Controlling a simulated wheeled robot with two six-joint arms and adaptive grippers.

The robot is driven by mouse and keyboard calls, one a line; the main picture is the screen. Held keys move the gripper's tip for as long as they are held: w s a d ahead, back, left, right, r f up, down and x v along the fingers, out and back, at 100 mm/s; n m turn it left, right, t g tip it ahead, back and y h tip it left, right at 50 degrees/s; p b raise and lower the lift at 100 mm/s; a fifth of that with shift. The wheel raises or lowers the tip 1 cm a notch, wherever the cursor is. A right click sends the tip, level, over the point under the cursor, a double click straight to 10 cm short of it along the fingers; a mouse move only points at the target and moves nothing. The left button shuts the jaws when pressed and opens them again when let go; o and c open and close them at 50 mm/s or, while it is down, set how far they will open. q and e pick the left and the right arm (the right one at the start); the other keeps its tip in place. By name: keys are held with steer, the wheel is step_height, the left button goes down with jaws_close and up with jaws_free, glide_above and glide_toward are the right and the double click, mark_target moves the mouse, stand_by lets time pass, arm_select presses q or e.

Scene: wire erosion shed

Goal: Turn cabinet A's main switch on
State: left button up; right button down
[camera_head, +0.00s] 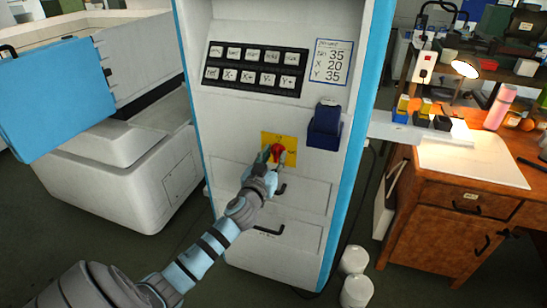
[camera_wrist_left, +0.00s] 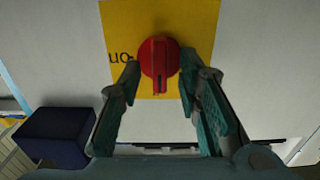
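The main switch is a round red knob (camera_head: 277,152) on a yellow plate (camera_head: 266,139) on the front of the blue-edged white cabinet (camera_head: 228,142). In the left wrist view the knob (camera_wrist_left: 159,57) has a ridge with a dark line pointing to the bottom of the picture. An upside-down "on" label (camera_wrist_left: 119,57) lies to its left on the yellow plate (camera_wrist_left: 199,18). My left gripper (camera_head: 274,160) is at the knob. In the wrist view its fingers (camera_wrist_left: 160,62) are apart, one on each side of the knob, with small gaps showing. My right gripper is out of view.
A button panel (camera_head: 254,68) and a dark blue box (camera_head: 325,126) sit on the cabinet front near the switch. Drawer handles (camera_head: 269,231) are below. A wooden desk (camera_head: 440,215) with a lit lamp stands right, a white machine (camera_head: 120,165) left. White canisters (camera_head: 356,290) stand on the floor.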

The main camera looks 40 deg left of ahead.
arm_select(q)
jaws_close()
steer(key=shift+m, duration=0.3)
steer(key=m+p, duration=0.1)
steer(key=m, duration=0.3)
steer(key=shift+d, duration=0.1)
steer(key=m, duration=0.4)
steer(key=shift+d+f+m+p, duration=0.1)
steer(key=shift+m+p, duration=0.3)
steer(key=m+p, duration=0.1)
steer(key=m, duration=0.3)
steer(key=shift+m, duration=0.3)
steer(key=shift+f+m+p, duration=0.2)
steer(key=shift+m+p, duration=0.15)
steer(key=shift+m, duration=1.55)
